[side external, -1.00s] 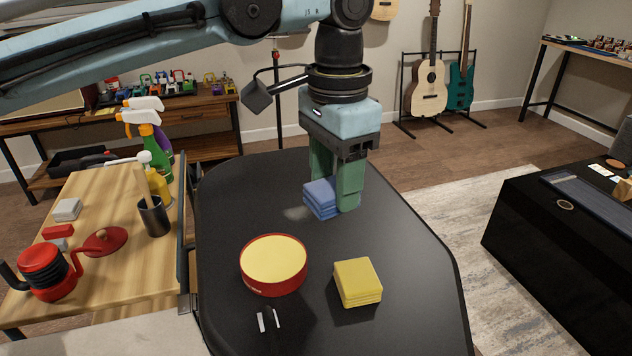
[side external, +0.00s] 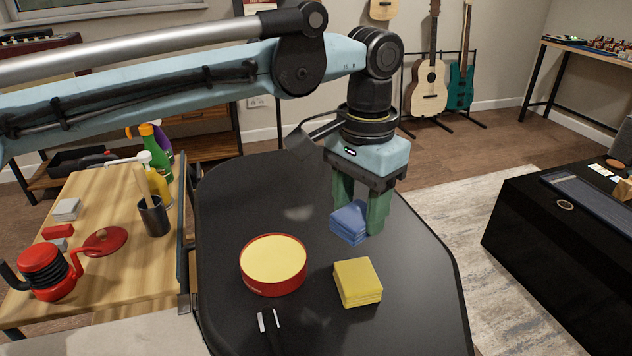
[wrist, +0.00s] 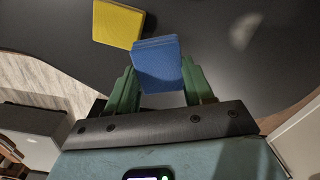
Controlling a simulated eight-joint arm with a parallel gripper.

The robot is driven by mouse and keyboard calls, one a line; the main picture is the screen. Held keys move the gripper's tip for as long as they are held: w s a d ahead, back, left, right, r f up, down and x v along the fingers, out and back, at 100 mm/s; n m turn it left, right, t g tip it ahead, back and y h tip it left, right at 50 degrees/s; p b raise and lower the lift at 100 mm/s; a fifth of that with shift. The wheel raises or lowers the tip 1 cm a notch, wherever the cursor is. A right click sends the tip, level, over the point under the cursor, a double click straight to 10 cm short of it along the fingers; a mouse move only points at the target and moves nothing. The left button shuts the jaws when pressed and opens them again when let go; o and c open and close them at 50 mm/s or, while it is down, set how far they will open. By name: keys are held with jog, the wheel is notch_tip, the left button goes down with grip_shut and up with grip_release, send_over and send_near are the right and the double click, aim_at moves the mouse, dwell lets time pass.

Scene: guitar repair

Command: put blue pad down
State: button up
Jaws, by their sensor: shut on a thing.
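The blue pad (side external: 349,221) is a layered square block held between the green fingers of my gripper (side external: 361,212). My gripper points down over the black table (side external: 300,195), behind the yellow pad. In the wrist view the blue pad (wrist: 158,64) sits between both fingertips of my gripper (wrist: 154,82), and its sides touch or nearly touch them. The pad is close to the table top; I cannot tell whether it touches it.
A yellow pad stack (side external: 357,282) lies in front of my gripper. A round red tin with a yellow top (side external: 273,264) stands left of it. A small two-pronged item (side external: 269,322) lies near the front. The table's right side is clear.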

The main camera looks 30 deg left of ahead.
aim_at(356, 226)
jog(key=shift+w+a+f, duration=0.25)
jog(key=shift+w+f, duration=0.15)
jog(key=shift+w, duration=0.15)
jog(key=shift+f, duration=1.95)
jog(key=shift+f, duration=0.1)
jog(key=o, duration=1.1)
